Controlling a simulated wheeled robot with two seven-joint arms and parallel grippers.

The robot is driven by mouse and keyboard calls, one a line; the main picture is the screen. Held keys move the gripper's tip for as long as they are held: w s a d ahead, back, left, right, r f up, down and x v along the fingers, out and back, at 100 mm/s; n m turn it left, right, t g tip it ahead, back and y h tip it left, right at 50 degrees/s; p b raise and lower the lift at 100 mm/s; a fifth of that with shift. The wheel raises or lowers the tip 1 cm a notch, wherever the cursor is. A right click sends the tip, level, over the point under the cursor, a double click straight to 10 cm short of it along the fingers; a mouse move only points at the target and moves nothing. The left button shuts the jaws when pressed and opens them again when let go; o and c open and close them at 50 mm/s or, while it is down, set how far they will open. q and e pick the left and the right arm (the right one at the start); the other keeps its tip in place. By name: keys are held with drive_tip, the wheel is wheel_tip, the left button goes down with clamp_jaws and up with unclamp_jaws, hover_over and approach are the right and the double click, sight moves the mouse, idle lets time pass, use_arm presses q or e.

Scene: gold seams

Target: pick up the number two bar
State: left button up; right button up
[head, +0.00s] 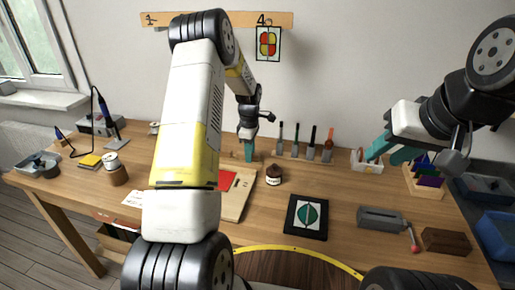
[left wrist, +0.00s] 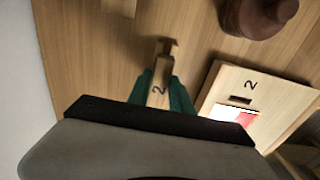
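In the head view my left gripper (head: 248,151) points down at the back of the table, and the bar is too small to make out there. My right gripper (head: 390,153) has its teal fingers apart and looks empty, at the right above the table.
A wooden board (left wrist: 288,100) marked "2", with a slot and a red and white patch, lies right of the bar. A brown jar (head: 273,175) stands nearby. Several upright tools (head: 311,143) stand along the back. A black panel with a green leaf (head: 306,217) lies at front centre.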

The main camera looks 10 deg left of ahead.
use_arm(q)
clamp_jaws()
drive_tip(key=shift+r, duration=0.15)
drive_tip(key=shift+r, duration=0.55)
wheel_tip(320, 180, up, 2)
drive_tip(key=shift+r, duration=0.15)
drive_tip(key=s+d, duration=0.1)
drive_tip(key=s, duration=0.4)
drive_tip(key=s+d+r, duration=0.1)
drive_tip(key=s, duration=0.4)
drive_tip(key=s+d, duration=0.1)
drive_tip(key=s, duration=0.4)
drive_tip(key=shift+s+d+r, duration=0.15)
drive_tip(key=shift+d+r, duration=0.05)
drive_tip(key=shift+r, duration=0.05)
drive_tip(key=shift+s+r, duration=0.15)
drive_tip(key=shift+r, duration=0.35)
